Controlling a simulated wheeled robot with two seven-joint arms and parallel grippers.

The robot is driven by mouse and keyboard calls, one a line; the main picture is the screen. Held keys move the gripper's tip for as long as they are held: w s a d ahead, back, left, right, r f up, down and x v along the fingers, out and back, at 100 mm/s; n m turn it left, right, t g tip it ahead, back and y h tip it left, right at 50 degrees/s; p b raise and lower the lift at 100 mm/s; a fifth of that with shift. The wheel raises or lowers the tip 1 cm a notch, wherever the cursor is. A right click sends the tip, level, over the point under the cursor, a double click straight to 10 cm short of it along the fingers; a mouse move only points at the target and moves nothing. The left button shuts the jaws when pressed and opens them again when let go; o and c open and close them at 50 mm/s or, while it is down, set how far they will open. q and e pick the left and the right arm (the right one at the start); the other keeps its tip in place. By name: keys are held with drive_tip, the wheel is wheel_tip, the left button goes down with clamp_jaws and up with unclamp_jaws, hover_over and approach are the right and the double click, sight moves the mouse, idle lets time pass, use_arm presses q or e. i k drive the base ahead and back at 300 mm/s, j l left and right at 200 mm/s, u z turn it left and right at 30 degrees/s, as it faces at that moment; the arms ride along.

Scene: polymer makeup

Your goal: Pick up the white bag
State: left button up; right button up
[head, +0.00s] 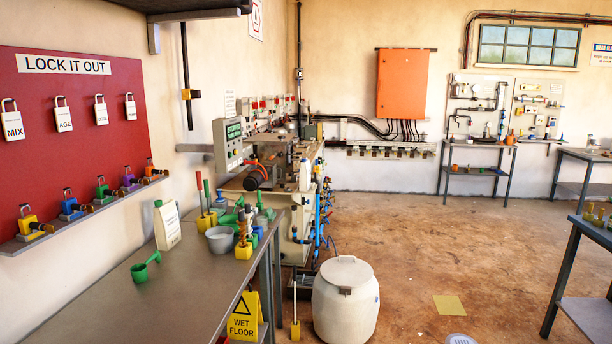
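A white upright container with a green top edge and small print (167,226) stands on the grey bench (170,300) at the left; it may be the white bag, but I cannot tell for sure. A large white lidded drum (346,305) stands on the floor beyond the bench's right side. Neither of my grippers is in view.
A green scoop (145,268) lies in front of the container. A grey bowl (220,239) and several small tools stand behind it to the right. A yellow wet floor sign (244,318) stands by the bench's right edge. The brown floor (440,240) is mostly clear.

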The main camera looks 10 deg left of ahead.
sight(305, 175)
drive_tip(key=z, duration=0.5)
drive_tip(key=i+u, duration=0.2)
drive_tip(key=i, duration=1.45)
drive_tip(key=i+l+z, duration=0.15)
drive_tip(key=i+z, duration=0.3)
drive_tip(key=i, duration=0.6)
drive_tip(key=i+j+z, duration=0.2)
drive_tip(key=i+z, duration=0.2)
drive_tip(key=i, duration=0.65)
drive_tip(key=i+u, duration=0.35)
drive_tip(key=i, duration=0.15)
drive_tip(key=i+u, duration=0.35)
drive_tip(key=i, duration=0.2)
drive_tip(key=i+l+u, duration=0.7)
drive_tip(key=i, duration=0.2)
